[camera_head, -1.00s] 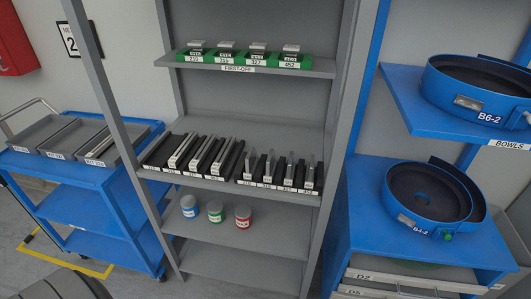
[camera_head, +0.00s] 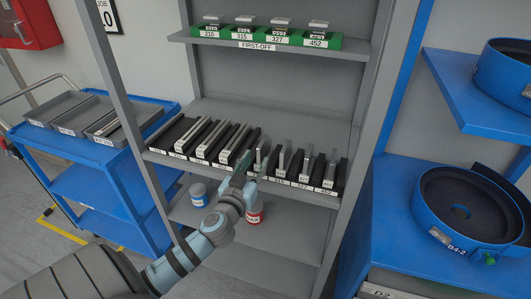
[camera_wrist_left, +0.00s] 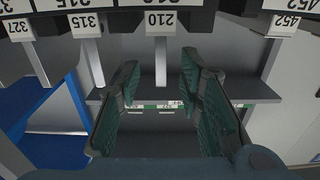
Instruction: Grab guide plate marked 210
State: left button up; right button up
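A row of small upright pale plates stands in black holders on the middle shelf, right of several long bars. The leftmost plate of this row (camera_head: 265,157) is partly hidden by my left gripper (camera_head: 249,167). In the left wrist view a 210 label (camera_wrist_left: 160,20) sits at top centre, with a pale upright plate (camera_wrist_left: 161,62) under it. That plate lines up between the two teal fingers of my open left gripper (camera_wrist_left: 157,85); its end stands beyond the fingertips, and nothing is between the pads. My right gripper is not in view.
Neighbouring plates (camera_head: 282,161) stand close on the right, and long bars (camera_head: 214,140) on the left. Above is a shelf (camera_head: 357,48) with green FIRST-OFF holders (camera_head: 320,40). Jars (camera_head: 198,194) stand below. A blue trolley (camera_head: 90,180) stands left, blue bowls (camera_head: 460,210) right.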

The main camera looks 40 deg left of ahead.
aim_at(258, 155)
pick_arm(q)
jog(key=x, duration=0.3)
jog(key=shift+a+r, duration=0.1)
jog(key=shift+a, duration=0.05)
jog(key=x, duration=0.2)
jog(key=p+x, duration=0.1)
jog(key=x, duration=0.2)
jog(key=shift+r, duration=0.2)
jog(key=shift+w+f, duration=0.15)
jog(key=shift+w, duration=0.2)
jog(key=shift+s, duration=0.15)
grip_shut()
